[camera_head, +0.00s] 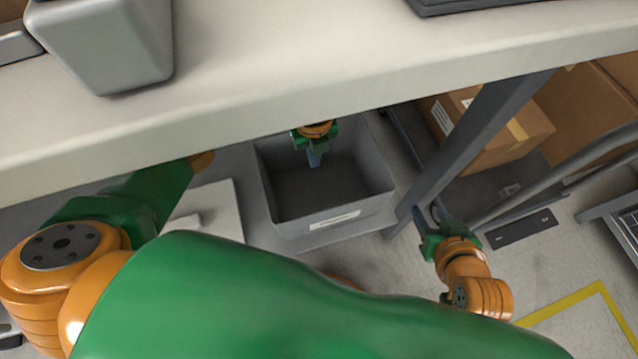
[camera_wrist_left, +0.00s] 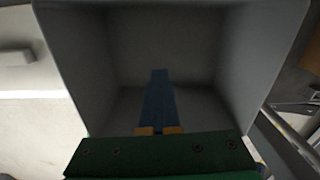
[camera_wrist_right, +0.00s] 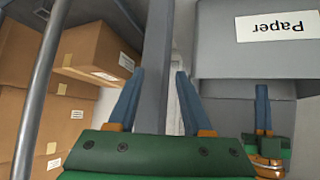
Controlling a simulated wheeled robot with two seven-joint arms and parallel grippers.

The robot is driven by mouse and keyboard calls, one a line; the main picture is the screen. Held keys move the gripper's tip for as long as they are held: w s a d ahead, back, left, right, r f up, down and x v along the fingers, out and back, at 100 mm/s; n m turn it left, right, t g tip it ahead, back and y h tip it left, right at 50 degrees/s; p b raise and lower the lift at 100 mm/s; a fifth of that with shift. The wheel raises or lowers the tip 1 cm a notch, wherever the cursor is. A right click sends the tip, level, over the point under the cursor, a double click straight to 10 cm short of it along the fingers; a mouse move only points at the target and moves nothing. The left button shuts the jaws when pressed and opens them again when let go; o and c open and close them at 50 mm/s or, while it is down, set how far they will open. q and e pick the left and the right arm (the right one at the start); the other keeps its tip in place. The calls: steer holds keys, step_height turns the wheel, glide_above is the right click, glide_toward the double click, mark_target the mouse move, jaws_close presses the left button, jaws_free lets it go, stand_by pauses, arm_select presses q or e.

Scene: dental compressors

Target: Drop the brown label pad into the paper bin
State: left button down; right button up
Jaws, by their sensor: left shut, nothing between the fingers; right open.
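The paper bin (camera_head: 335,222) is a grey open box under the table, with a white label on its front. That label reads "Paper" upside down in the right wrist view (camera_wrist_right: 277,27). My left gripper (camera_head: 314,160) points down into the bin's opening, its blue fingers shut and empty. In the left wrist view the fingers (camera_wrist_left: 159,75) lie over the dark bin interior, where I make out no pad. My right gripper (camera_head: 427,212) is open and empty, right of the bin by a grey table leg. I cannot see the brown label pad in any view.
The table edge (camera_head: 300,130) runs above the bin, with a grey container (camera_head: 105,45) on top. The grey table leg (camera_head: 470,140) stands right of the bin. Cardboard boxes (camera_head: 500,130) sit behind it. Floor with a yellow line (camera_head: 570,300) shows at lower right.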

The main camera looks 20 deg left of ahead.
steer(key=shift+w+a+r, duration=0.1)
steer(key=shift+w+r, duration=0.1)
steer(key=shift+r, duration=0.05)
arm_select(q)
steer(key=c, duration=1.1)
jaws_free()
step_height(320, 180, up, 7)
steer(key=p, duration=0.3)
arm_select(e)
steer(key=s+d+f+g+h, duration=0.1)
steer(key=s+d+f+g, duration=0.1)
steer(key=s+f+g, duration=0.4)
steer(key=s+f, duration=0.2)
steer(key=s, duration=0.1)
steer(key=shift+s+d+f, duration=0.15)
steer(key=shift+d+f, duration=0.15)
